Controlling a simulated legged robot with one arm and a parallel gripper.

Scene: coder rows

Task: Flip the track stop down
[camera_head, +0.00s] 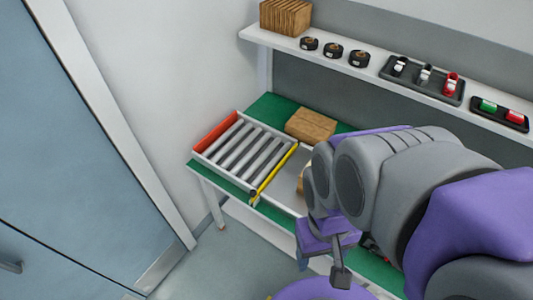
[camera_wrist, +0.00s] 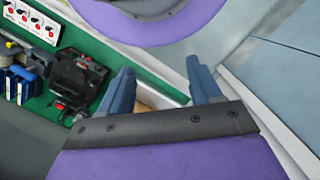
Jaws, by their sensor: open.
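A roller track (camera_head: 240,147) with grey rollers sits on the green-topped bench at the left. A yellow bar (camera_head: 275,171), which looks like the track stop, runs across the right end of the rollers, with a dark knob at its near end. I cannot tell its exact tilt. My gripper (camera_head: 322,266) is to the right of and nearer than the bar, apart from it, at the bench's front edge. In the wrist view my gripper (camera_wrist: 160,80) is open, with two blue-grey fingers apart and nothing between them. The yellow bar is not seen there.
A cardboard box (camera_head: 310,125) sits behind the track; another is partly hidden by my arm. A shelf (camera_head: 375,85) above holds tape rolls and trays. A black device (camera_wrist: 78,80) and blue items (camera_wrist: 22,85) lie on the bench. A door stands left, with clear floor before it.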

